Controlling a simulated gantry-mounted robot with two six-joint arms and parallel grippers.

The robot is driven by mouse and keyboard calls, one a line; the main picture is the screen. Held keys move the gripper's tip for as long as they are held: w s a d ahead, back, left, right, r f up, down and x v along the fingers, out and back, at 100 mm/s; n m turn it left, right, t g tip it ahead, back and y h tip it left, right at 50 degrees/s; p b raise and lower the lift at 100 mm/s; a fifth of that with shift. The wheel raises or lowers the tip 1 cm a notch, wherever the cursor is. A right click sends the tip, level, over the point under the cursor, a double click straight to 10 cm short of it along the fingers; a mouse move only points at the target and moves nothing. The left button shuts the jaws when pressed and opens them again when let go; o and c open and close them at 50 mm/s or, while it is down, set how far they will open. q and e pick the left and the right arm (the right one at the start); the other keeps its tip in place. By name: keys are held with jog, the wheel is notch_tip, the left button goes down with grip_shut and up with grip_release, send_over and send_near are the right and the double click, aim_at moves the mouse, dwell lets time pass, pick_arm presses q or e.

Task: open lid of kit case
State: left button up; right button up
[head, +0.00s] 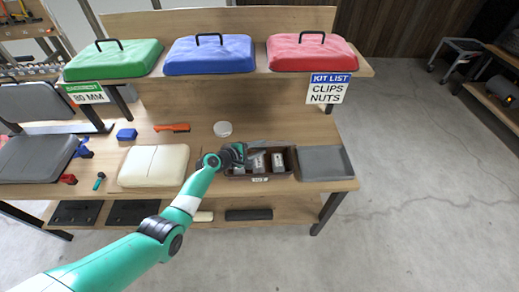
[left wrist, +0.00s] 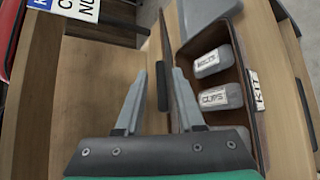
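The brown kit case (head: 284,176) sits on the bench, with a KIT label on its front. It shows in the left wrist view (left wrist: 243,58) with containers marked CLIPS (left wrist: 220,97) and BOLTS (left wrist: 212,62) visible inside. Its brown lid (left wrist: 166,45) is raised, seen nearly edge-on, with a dark tab (left wrist: 162,88) on it. My left gripper (head: 240,153) is at the back left of the case. In the left wrist view its fingers (left wrist: 161,72) are apart, with the lid tab in view between them; contact is not clear. My right gripper is out of view.
A grey tray (head: 335,176) stands right of the case and a cream pad (head: 153,166) lies to its left. Green, blue and red covers (head: 210,57) rest on the upper shelf.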

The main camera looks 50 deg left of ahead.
pick_arm(q)
jog(key=shift+o, duration=0.2)
jog(key=shift+d+f, duration=0.1)
jog(key=shift+f, duration=0.05)
jog(key=shift+s, duration=0.1)
jog(key=shift+s+r+p, duration=0.2)
jog(key=shift+s+p, duration=0.05)
jog(key=shift+p, duration=0.1)
jog(key=p+v, duration=0.4)
jog(key=v, duration=0.7)
